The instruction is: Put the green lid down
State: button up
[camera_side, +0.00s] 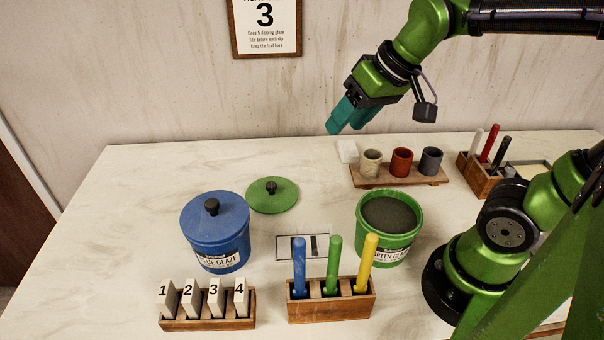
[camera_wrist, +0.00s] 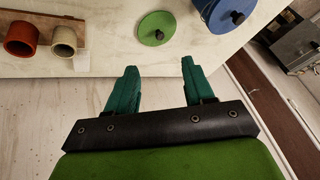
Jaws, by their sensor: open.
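The green lid (camera_side: 259,197), a flat disc with a dark knob, lies on the table behind and to the right of the blue glaze bucket. It also shows in the wrist view (camera_wrist: 152,24), apart from the fingers. The green glaze bucket (camera_side: 415,250) stands uncovered to the right, with dark glaze inside. The blue glaze bucket (camera_side: 205,245) has its blue lid on. My gripper (camera_side: 345,118) is raised above the table's back edge, well clear of the lid. In the wrist view its teal fingers (camera_wrist: 156,80) are spread with nothing between them.
A rack with blue, green and yellow handles (camera_side: 330,307) and a block of numbered tiles (camera_side: 208,318) stand at the front. A wooden board with several small cups (camera_side: 398,177) is at the back right. The table around the green lid is mostly clear.

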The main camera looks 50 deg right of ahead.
jog(key=shift+m+t, duration=0.7)
jog(key=shift+m, duration=0.1)
jog(key=s, duration=0.2)
jog(key=s+f, duration=0.1)
jog(key=s, duration=0.1)
jog(key=shift+s+d, duration=0.1)
jog(key=shift+s, duration=0.15)
jog(key=shift+o, duration=0.2)
jog(key=shift+o, duration=1.3)
jog(key=shift+f, duration=0.1)
jog(key=o, duration=0.6)
jog(key=a+r+n+g, duration=0.1)
jog(key=a+n+g+y, duration=0.1)
jog(key=w+a+r+n+g, duration=0.1)
jog(key=a+n, duration=0.1)
jog(key=shift+w+a+r+y, duration=0.1)
jog(key=shift+r+y, duration=0.2)
jog(key=s+a+r+n+g+y, duration=0.1)
jog(key=s+a+r+n+g, duration=0.35)
jog(key=n, duration=0.45)
jog(key=x, duration=0.8)
jog(key=shift+s+d+g, duration=0.2)
jog(key=shift+d+g, duration=0.2)
jog(key=shift+g, duration=0.05)
